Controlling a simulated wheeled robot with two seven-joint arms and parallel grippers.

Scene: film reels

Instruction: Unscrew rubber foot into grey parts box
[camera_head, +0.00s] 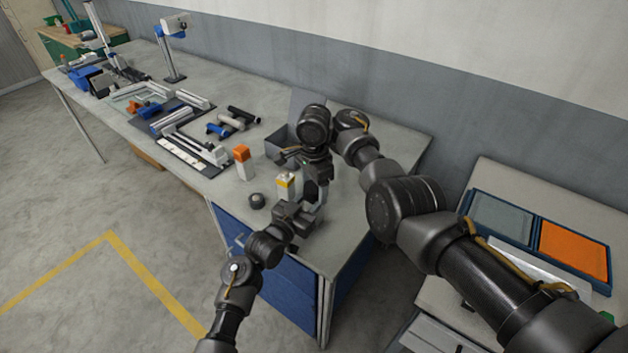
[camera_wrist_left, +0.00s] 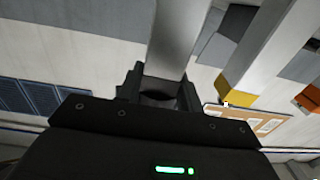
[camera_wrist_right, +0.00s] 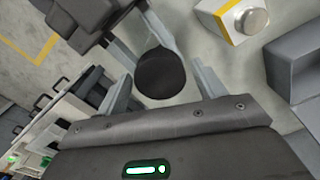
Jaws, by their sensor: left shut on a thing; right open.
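A grey metal tube (camera_wrist_left: 178,40) stands between the fingers of my left gripper (camera_wrist_left: 160,92), which is shut on it. In the head view the tube (camera_head: 321,196) rises from my left gripper (camera_head: 296,213) toward my right gripper above. The black round rubber foot (camera_wrist_right: 160,73) is on the tube's end in the right wrist view. My right gripper (camera_wrist_right: 163,88) is open, with one finger on each side of the foot and gaps visible. The grey parts box (camera_head: 277,146) is on the table, partly hidden by my right gripper; it also shows in the right wrist view (camera_wrist_right: 295,62).
A white yellow-banded container (camera_head: 285,187) stands close left of the tube. An orange-topped container (camera_head: 242,162) and a black round piece (camera_head: 257,200) are nearby. Two trays, grey and orange (camera_head: 574,250), are at right.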

